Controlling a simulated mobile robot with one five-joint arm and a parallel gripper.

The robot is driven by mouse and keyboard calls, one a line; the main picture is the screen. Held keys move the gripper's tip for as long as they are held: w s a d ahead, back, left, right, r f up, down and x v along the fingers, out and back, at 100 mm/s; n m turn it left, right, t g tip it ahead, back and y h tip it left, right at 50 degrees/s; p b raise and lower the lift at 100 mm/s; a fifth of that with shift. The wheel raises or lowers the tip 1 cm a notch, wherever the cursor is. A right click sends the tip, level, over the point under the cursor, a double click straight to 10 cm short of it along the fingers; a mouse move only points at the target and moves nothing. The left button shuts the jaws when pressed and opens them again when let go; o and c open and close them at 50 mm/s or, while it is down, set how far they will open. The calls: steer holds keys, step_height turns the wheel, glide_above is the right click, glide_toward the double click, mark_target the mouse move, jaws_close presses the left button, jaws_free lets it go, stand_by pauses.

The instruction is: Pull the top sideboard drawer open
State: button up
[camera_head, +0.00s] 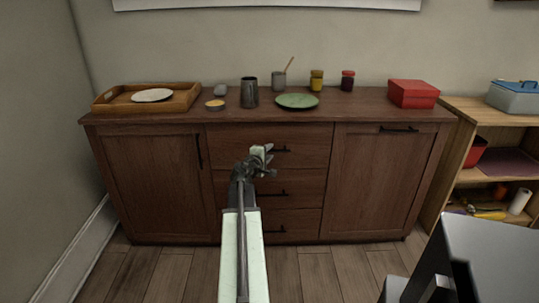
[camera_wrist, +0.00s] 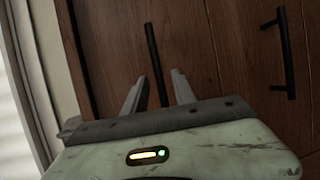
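The brown wooden sideboard (camera_head: 165,185) stands against the wall with three stacked drawers in its middle. The top drawer (camera_head: 312,137) sits flush with the front. Its dark bar handle (camera_head: 284,150) is partly hidden by my gripper (camera_head: 265,154). In the wrist view the picture is turned, so the handle (camera_wrist: 154,58) runs nearly upright. My gripper (camera_wrist: 158,83) is open there, with one finger on each side of the handle in the picture. I see gaps between the handle and both fingers. I cannot tell how deep the fingers reach around it.
The middle drawer's handle (camera_wrist: 284,52) is at the right in the wrist view. A tray (camera_head: 113,105), a grey cup (camera_head: 249,93), a green plate (camera_head: 297,101) and a red box (camera_head: 413,94) stand on top. A shelf (camera_head: 478,109) is at right. Wooden floor (camera_head: 309,270) is clear in front.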

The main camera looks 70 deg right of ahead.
steer(key=shift+d+f, duration=0.2)
steer(key=shift+d, duration=0.7)
jaws_close()
steer(key=shift+a, duration=0.1)
stand_by(0.5)
